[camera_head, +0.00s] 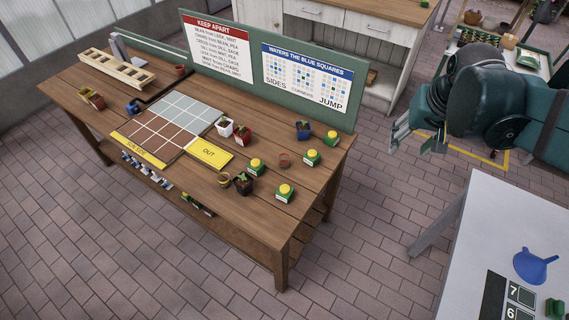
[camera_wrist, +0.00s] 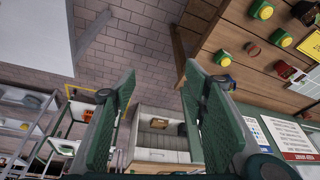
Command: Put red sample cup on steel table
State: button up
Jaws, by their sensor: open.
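The red cup also shows in the wrist view (camera_wrist: 288,71), at the right. A pale grey table (camera_head: 505,215), which looks like the steel table, is at the lower right of the head view. My gripper (camera_head: 418,139) is open and empty, in the air right of the bench and apart from the red cup. Its two fingers frame the floor and a white cabinet in the wrist view (camera_wrist: 158,88).
A green signboard (camera_head: 258,60) rises along the back edge. A blue funnel (camera_head: 534,265) occupies the grey table, whose upper-left part is clear.

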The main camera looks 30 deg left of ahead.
jog(key=w+a+f+n+g, duration=0.1)
jog(key=w+a+f, duration=0.25)
jog(key=a, duration=0.65)
jog(key=n+g+h, duration=0.1)
jog(key=n+g, duration=0.1)
jog(key=n, duration=0.1)
send_near(284, 159)
jog(key=s, duration=0.1)
jog(key=shift+s, duration=0.15)
jog(key=shift+d, duration=0.1)
jog(key=shift+f, duration=1.25)
jog(key=shift+f, duration=0.1)
jog(key=shift+d+f+b, duration=0.15)
jog(key=shift+f+b, duration=0.15)
jog(key=shift+f, duration=0.95)
jog(key=shift+d+f+b, duration=0.15)
jog(key=shift+f+b, duration=0.15)
jog(key=shift+f, duration=0.95)
